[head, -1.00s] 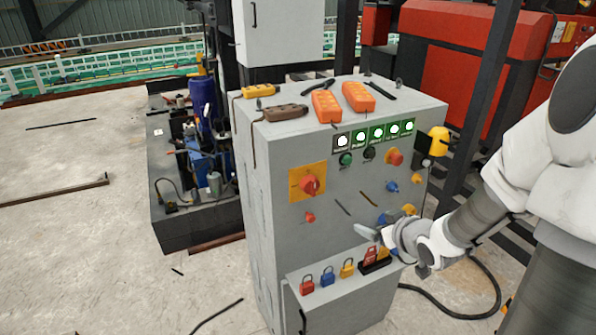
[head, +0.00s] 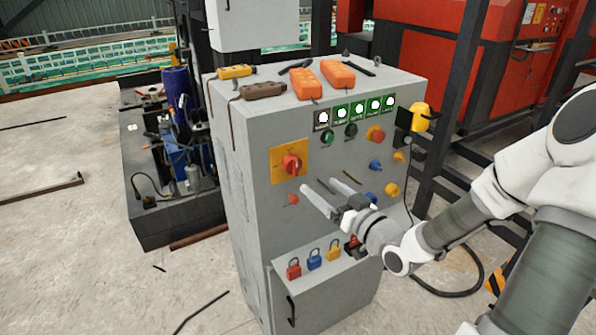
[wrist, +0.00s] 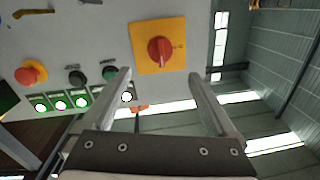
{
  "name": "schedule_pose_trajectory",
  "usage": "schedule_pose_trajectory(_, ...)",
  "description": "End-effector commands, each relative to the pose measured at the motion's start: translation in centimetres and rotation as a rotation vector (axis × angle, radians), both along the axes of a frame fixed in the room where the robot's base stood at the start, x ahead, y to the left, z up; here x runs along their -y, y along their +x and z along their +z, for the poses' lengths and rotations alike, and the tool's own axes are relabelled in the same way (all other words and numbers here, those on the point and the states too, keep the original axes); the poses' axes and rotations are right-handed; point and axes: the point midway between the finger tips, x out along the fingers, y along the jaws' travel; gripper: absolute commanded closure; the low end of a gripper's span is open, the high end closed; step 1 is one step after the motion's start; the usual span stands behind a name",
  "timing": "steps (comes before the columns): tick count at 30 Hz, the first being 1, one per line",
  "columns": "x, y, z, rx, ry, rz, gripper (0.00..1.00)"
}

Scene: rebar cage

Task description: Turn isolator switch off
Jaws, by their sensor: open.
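The isolator switch is a red rotary knob (head: 291,164) on a yellow square plate (head: 279,178), on the upper left of the grey cabinet's front. In the wrist view the red knob (wrist: 160,50) sits on its yellow plate (wrist: 143,30), ahead of the fingertips and between their lines. My gripper (head: 325,192) is open and empty, in front of the panel, below and to the right of the knob. Its two fingers also show in the wrist view (wrist: 161,76), spread apart. They appear clear of the knob.
The grey cabinet (head: 245,220) carries green-lit indicators (head: 357,109), buttons and a red mushroom button (head: 376,134). Coloured padlocks (head: 314,260) hang on the lower ledge. Orange pendants (head: 338,73) lie on top. Open floor (head: 80,270) lies to the left.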

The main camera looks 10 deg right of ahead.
Motion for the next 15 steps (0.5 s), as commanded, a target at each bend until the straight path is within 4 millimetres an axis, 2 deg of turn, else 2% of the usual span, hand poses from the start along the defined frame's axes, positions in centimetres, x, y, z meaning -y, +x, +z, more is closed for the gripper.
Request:
schedule_pose_trajectory(1, -0.6, 1.1, 0.1, 0.002, 0.002, 0.004, 0.07)
schedule_pose_trajectory(9, -2.7, 6.4, 0.1, 0.0, 0.002, 0.001, 0.07)
schedule_pose_trajectory(15, -3.7, 9.0, 0.1, 0.0, 0.0, 0.0, 0.07)
